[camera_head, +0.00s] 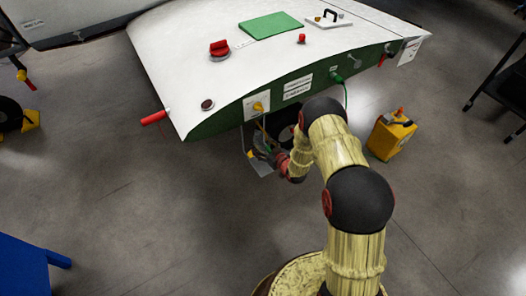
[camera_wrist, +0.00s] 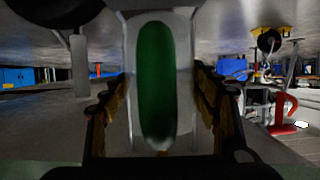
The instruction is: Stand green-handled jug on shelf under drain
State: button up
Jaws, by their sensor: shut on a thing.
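My gripper (camera_head: 279,157) is at the end of the arm, beside a small grey shelf (camera_head: 261,169) under the machine's green side panel. In the wrist view my gripper (camera_wrist: 160,108) has its fingers on both sides of an upright green handle (camera_wrist: 157,85), shut on it. The pale body of the green-handled jug (camera_wrist: 182,22) shows behind the handle. In the head view the jug is small and mostly hidden by the gripper, and I cannot tell whether it touches the shelf. A yellow lever on a white plate (camera_head: 258,106) sits above the shelf; the drain outlet is not clear.
The white-topped machine (camera_head: 175,55) overhangs the gripper. A yellow case (camera_head: 391,135) stands on the floor right of the arm. A blue object (camera_head: 25,268) is at lower left, and a black stand (camera_head: 500,75) at right.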

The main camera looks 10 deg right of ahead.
aim_at(263, 150)
jog(key=shift+f+b, duration=0.6)
jog(key=shift+f, duration=1)
jog(key=shift+f, duration=0.15)
jog(key=o, duration=1.3)
jog(key=shift+o, duration=0.2)
